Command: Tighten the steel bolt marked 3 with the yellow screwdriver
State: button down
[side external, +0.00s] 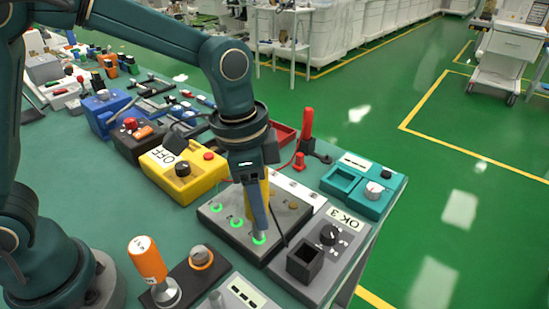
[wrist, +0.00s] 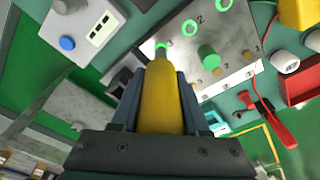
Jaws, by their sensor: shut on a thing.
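My gripper (side external: 257,208) is shut on the yellow screwdriver (wrist: 160,102), its shaft pointing down. The screwdriver stands over the nearest of the green-ringed spots on a grey bolt plate (side external: 287,215), at the lit ring (side external: 260,240). In the wrist view its tip meets that ring (wrist: 162,45); whether it sits in the bolt head cannot be told. The bolt itself and its mark are mostly hidden by the tool. Two other green rings are on the plate, one (wrist: 190,28) near a printed 2. A green cylinder (wrist: 208,56) also shows on the plate.
A grey box marked OK 3 (side external: 342,215) stands close to the right of the plate. A yellow OFF box (side external: 205,181) is behind left. A red lever (side external: 306,125) and teal box (side external: 340,180) lie behind right. An orange-handled tool (side external: 147,259) stands front left.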

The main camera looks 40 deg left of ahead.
jog(key=shift+r, duration=2.8)
